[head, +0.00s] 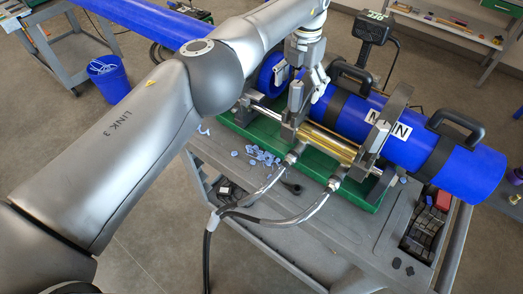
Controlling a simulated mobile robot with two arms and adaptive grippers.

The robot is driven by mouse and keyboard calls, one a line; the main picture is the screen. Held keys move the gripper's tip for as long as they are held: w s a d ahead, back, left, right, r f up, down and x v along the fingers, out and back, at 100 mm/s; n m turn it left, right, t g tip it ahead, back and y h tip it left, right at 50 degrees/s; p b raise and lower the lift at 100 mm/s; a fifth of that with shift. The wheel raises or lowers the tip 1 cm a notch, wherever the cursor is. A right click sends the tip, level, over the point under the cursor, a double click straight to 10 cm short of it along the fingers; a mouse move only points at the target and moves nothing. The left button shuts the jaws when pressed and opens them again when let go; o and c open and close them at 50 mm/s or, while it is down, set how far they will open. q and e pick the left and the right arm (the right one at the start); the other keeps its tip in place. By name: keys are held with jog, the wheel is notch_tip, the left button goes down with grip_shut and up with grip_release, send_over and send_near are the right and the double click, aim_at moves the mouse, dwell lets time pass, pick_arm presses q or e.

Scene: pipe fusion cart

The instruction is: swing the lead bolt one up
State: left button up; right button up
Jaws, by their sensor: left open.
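The pipe fusion machine sits on a green base (238,123) on the cart, with a blue pipe marked "MAIN" (455,165) clamped in it. Metal clamps hold the pipe; one clamp (294,108) stands at the middle of the machine, another (392,108) nearer the pipe's right part. My left gripper (304,82) points down over the middle clamp, between the short blue pipe end (271,74) and the main pipe. Its fingers are apart. The lead bolt cannot be made out clearly; the gripper and clamp parts crowd that spot. My right gripper is not in view.
Blue shavings (262,156) lie on the grey cart top (250,185). Hoses (262,217) run off the front. Black handles (455,128) stand up over the main pipe. A control box (373,28) stands behind. A blue bin (108,78) is on the floor at left.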

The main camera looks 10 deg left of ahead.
pick_arm(q)
jog(key=shift+o, duration=0.6)
notch_tip(320, 180, up, 6)
jog(key=p, duration=0.5)
jog(key=shift+r, duration=1.5)
